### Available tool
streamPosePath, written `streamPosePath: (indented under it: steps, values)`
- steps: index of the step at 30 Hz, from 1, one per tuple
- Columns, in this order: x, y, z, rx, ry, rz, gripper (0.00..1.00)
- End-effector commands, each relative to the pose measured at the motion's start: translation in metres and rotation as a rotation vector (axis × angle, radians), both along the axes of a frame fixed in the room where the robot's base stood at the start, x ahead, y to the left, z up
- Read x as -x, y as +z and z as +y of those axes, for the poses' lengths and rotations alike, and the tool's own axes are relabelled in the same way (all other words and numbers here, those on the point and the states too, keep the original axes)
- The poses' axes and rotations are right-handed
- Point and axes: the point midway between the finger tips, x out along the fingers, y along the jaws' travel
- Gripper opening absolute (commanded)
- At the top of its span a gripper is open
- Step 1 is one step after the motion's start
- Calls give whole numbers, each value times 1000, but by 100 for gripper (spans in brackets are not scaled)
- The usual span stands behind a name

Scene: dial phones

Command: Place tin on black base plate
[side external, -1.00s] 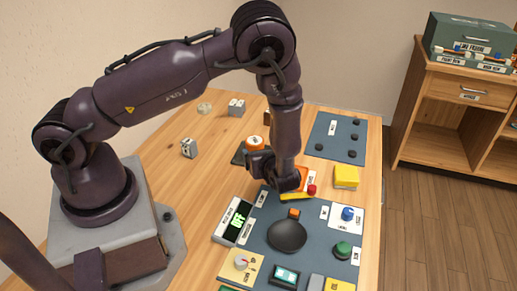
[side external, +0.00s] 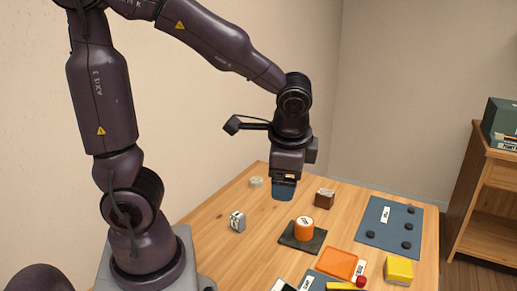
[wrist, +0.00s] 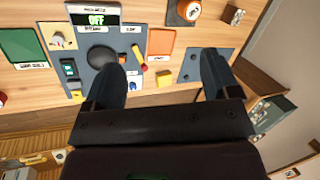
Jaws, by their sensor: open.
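The tin (side external: 304,228), an orange cylinder with a white label, stands upright on the black base plate (side external: 288,239) in the side view. In the wrist view the tin (wrist: 189,11) and part of the plate (wrist: 171,17) show at the top edge. My gripper (side external: 284,191) is raised above the table, behind and a little left of the tin in the side view, apart from it. Its two dark fingers are spread with nothing between them in the wrist view (wrist: 166,75).
An orange tray (side external: 338,264), a yellow block (side external: 399,269) and a blue-grey mat with black discs (side external: 378,228) lie to the right. A brown block (side external: 325,198) stands behind the tin. Small grey blocks (side external: 238,221) stand to the left. Bare wood surrounds the plate's left side.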

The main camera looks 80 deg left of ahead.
Motion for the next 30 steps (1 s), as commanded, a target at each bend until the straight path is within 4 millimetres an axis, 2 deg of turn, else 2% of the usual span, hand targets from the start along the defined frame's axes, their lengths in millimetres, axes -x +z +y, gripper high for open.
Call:
streamPosePath:
  steps: [1, 6, 12, 30]
  values:
    - [10, 15, -4, 65, 54, -78, 81]
    - [38, 47, -21, 275, 204, -291, 81]
    - [58, 67, -36, 426, 290, -442, 81]
    - [61, 71, -39, 460, 308, -471, 81]
